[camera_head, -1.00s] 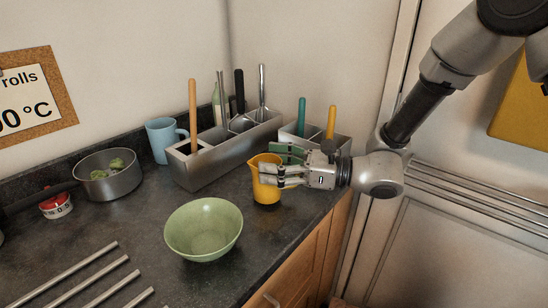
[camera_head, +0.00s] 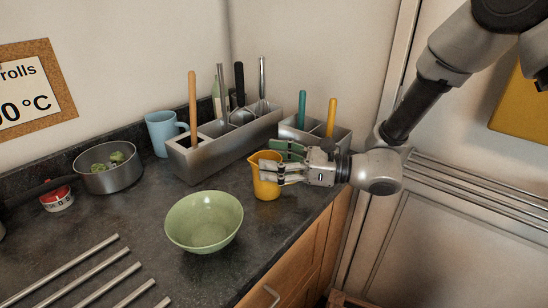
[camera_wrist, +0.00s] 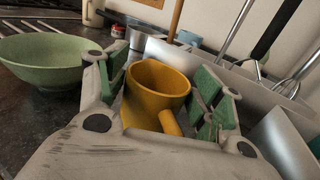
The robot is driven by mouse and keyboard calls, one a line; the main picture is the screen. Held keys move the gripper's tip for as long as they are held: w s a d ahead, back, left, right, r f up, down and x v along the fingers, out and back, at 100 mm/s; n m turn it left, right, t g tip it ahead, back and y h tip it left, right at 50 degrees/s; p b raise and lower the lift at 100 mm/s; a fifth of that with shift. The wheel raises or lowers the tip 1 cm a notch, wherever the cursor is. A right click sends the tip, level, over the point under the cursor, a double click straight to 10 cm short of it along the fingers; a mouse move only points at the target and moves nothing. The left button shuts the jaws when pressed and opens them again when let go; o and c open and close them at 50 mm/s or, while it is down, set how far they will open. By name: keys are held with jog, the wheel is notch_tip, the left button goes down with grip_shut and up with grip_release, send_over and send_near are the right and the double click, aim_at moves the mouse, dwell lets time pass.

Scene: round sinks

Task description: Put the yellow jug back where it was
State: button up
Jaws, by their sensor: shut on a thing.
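The yellow jug (camera_head: 264,180) is upright at the right part of the dark counter, in front of the metal utensil holders. In the head view my gripper (camera_head: 284,172) reaches it from the right, with its fingers around the jug's sides. In the wrist view the jug (camera_wrist: 153,92) sits between the green-padded fingers (camera_wrist: 160,98), its open mouth and handle showing. My gripper is shut on the jug. The jug's base is close to the counter; I cannot tell whether it touches.
A green bowl (camera_head: 204,222) stands left of the jug. A long utensil holder (camera_head: 225,152) and a smaller one (camera_head: 318,137) stand behind. A blue mug (camera_head: 162,133), a pot (camera_head: 108,174), a red-and-white timer (camera_head: 57,199) and metal bars (camera_head: 85,287) are further left.

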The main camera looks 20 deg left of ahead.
jog(key=o, duration=1.9)
jog(key=shift+c, duration=0.2)
notch_tip(320, 180, up, 10)
jog(key=s+d+f+n+g+h, duration=0.2)
jog(key=s+d+f+n+h, duration=0.3)
jog(key=d, duration=0.3)
jog(key=s+d+f+n+g+h, duration=0.1)
jog(key=s+d+f+n+h, duration=0.2)
jog(key=d+f+n, duration=0.45)
jog(key=w+d+r+n+t+h, duration=0.1)
jog(key=d+r+n+t+h, duration=0.1)
jog(key=d, duration=0.7)
jog(key=w+d+r+n+t+h, duration=0.1)
jog(key=d+r+h, duration=0.1)
jog(key=d, duration=0.7)
jog(key=w+d+r+n+t+h, duration=0.2)
jog(key=d+h, duration=0.1)
jog(key=d, duration=0.7)
jog(key=s+d+r+t+h, duration=0.1)
jog(key=s+d+r+t, duration=0.1)
jog(key=d, duration=0.5)
jog(key=s+d+r+m+t+h, duration=0.1)
jog(key=d+r+t, duration=0.2)
jog(key=d+r, duration=0.2)
jog(key=d, duration=0.3)
jog(key=shift+s+d+r+t+h, duration=0.15)
jog(key=shift+s+r+t+h, duration=0.15)
jog(key=shift+s+h, duration=0.1)
